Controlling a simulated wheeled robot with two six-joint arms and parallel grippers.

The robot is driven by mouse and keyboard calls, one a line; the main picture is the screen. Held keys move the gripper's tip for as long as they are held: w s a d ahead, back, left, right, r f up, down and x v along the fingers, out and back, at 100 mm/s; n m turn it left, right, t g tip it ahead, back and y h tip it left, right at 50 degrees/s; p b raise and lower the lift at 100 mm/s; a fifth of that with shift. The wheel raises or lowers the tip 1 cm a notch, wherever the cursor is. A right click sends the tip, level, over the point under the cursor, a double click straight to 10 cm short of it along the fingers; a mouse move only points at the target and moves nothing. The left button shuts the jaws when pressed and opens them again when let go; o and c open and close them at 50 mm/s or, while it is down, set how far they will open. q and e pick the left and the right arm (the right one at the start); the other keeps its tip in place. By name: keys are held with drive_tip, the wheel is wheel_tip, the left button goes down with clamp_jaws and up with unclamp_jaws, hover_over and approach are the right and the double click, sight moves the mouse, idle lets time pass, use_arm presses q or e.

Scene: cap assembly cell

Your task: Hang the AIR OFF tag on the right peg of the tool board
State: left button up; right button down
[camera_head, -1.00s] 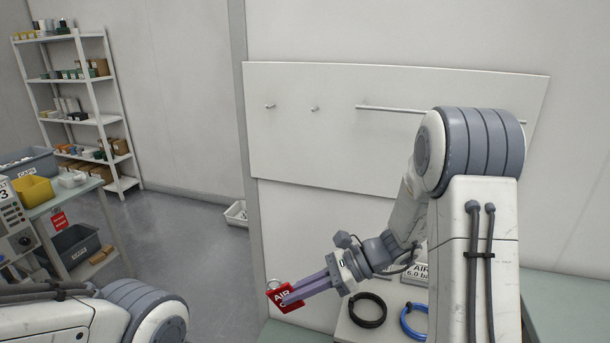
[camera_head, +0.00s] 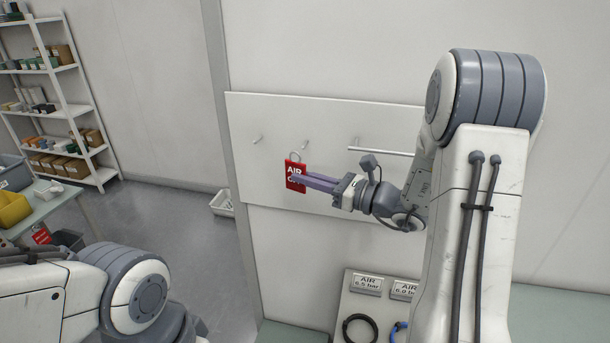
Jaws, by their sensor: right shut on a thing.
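The red AIR OFF tag (camera_head: 294,171) is held upright with a light ring at its top, in front of the white tool board (camera_head: 270,115). My right gripper (camera_head: 304,180) is shut on the tag's right side. The right peg (camera_head: 305,144) sticks out of the board just above and to the right of the tag's ring. The left peg (camera_head: 257,139) is bare, up and to the left. The ring looks apart from both pegs, but the depth between them is hard to tell. My left arm shows at the lower left; its gripper is out of frame.
A long rail (camera_head: 382,152) sits on the board to the right, partly behind my right arm. Below are a panel with AIR labels (camera_head: 366,284) and a black hose coil (camera_head: 360,328). A shelf (camera_head: 62,113) and white bin (camera_head: 222,204) stand left.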

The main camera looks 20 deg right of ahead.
sight(314, 165)
drive_tip(key=shift+w+d+f+p, duration=0.1)
drive_tip(key=shift+w+d+p, duration=0.05)
drive_tip(key=shift+w+d, duration=0.65)
drive_tip(key=shift+w+d+f+p, duration=0.15)
drive_tip(key=shift+w+d, duration=0.4)
drive_tip(key=shift+w, duration=0.6)
drive_tip(key=shift+w+d+f+p, duration=0.1)
drive_tip(key=shift+w+d, duration=0.55)
drive_tip(key=shift+w, duration=0.3)
drive_tip(key=shift+w+d+f+b, duration=0.3)
drive_tip(key=shift+w+f+b, duration=0.15)
drive_tip(key=shift+w+f, duration=0.05)
drive_tip(key=c, duration=0.9)
unclamp_jaws()
